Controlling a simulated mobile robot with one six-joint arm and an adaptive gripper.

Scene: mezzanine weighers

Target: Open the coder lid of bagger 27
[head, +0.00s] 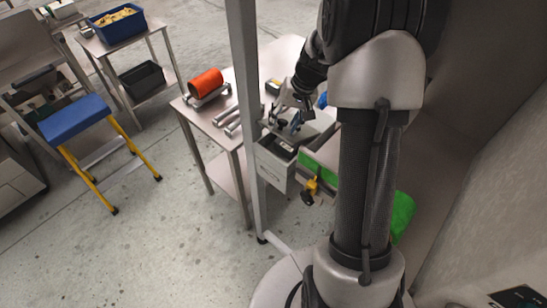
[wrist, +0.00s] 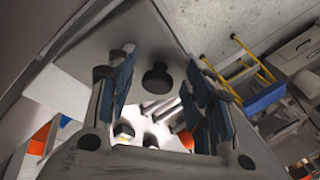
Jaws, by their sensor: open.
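A grey plate with a black knob (wrist: 157,77), which looks like the coder lid (wrist: 152,35), shows in the upper middle of the wrist view. My gripper (wrist: 165,98) is open, its blue-padded fingers on either side of the knob, with gaps to it visible. In the head view my gripper (head: 285,122) is just above a pale box-shaped unit (head: 272,168) with a dark recess in its top, beside the post. The arm and gripper hide part of the unit there. I cannot read any bagger number, and cannot tell how far the lid is raised.
A metal post (head: 248,110) stands close left of the unit. A table (head: 222,130) behind it holds an orange roll (head: 206,83) and metal bars. A blue step stool (head: 75,118) and a side table with a blue bin (head: 117,27) stand left. Floor between is clear.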

